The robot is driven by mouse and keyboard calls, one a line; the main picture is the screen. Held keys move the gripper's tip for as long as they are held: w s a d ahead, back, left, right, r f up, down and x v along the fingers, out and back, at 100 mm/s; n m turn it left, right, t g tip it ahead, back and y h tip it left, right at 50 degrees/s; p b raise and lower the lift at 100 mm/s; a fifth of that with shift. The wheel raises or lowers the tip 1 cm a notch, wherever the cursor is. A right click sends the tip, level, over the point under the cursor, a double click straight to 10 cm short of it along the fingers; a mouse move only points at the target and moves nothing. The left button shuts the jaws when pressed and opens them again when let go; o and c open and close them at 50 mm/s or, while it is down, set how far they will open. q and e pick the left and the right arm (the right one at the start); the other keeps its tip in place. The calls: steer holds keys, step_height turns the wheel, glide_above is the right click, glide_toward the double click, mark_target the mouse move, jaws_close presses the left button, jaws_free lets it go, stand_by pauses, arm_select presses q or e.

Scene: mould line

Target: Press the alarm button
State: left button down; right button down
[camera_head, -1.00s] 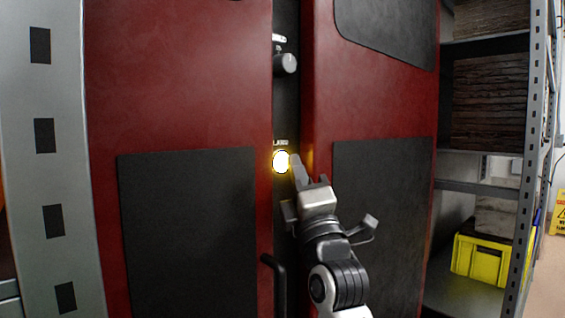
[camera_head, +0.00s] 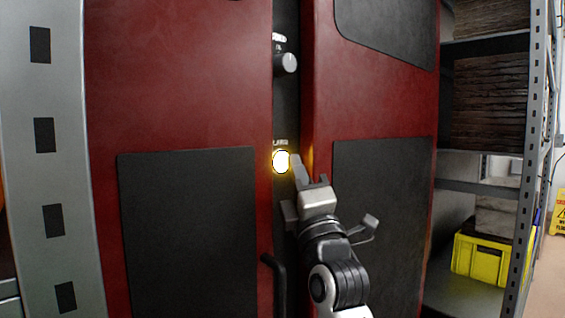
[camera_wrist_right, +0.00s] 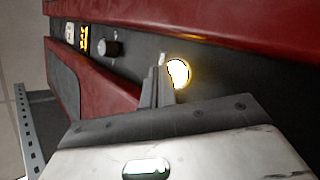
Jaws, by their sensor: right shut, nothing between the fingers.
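The alarm button (camera_head: 281,161) is a round, brightly lit yellow-white button on the dark strip between two red panels. A small label sits just above it in the head view. The button also shows in the right wrist view (camera_wrist_right: 178,73), just right of the fingertips. My right gripper (camera_head: 297,160) is shut and empty, its fingertips close beside the button's right edge in the head view. In the right wrist view the fingers (camera_wrist_right: 161,62) point at the panel beside the button. I cannot tell whether they touch it. My left gripper is not in view.
A grey knob (camera_head: 286,63) is higher on the same strip, and a black handle (camera_head: 275,285) is below. A grey perforated post (camera_head: 55,130) stands at the left. Shelving at the right holds a yellow crate (camera_head: 480,259). A yellow floor sign (camera_head: 559,212) stands at the far right.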

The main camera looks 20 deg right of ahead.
stand_by(0.8)
steer(key=shift+w, duration=0.15)
steer(key=shift+w+a, duration=0.15)
steer(key=shift+w, duration=0.15)
steer(key=shift+w+a+p, duration=0.1)
steer(key=shift+w+p, duration=0.15)
steer(key=shift+p, duration=0.05)
steer(key=shift+w, duration=0.1)
stand_by(0.8)
steer(key=shift+s+d+p, duration=0.25)
steer(key=shift+s+p, duration=0.05)
steer(key=shift+s, duration=0.45)
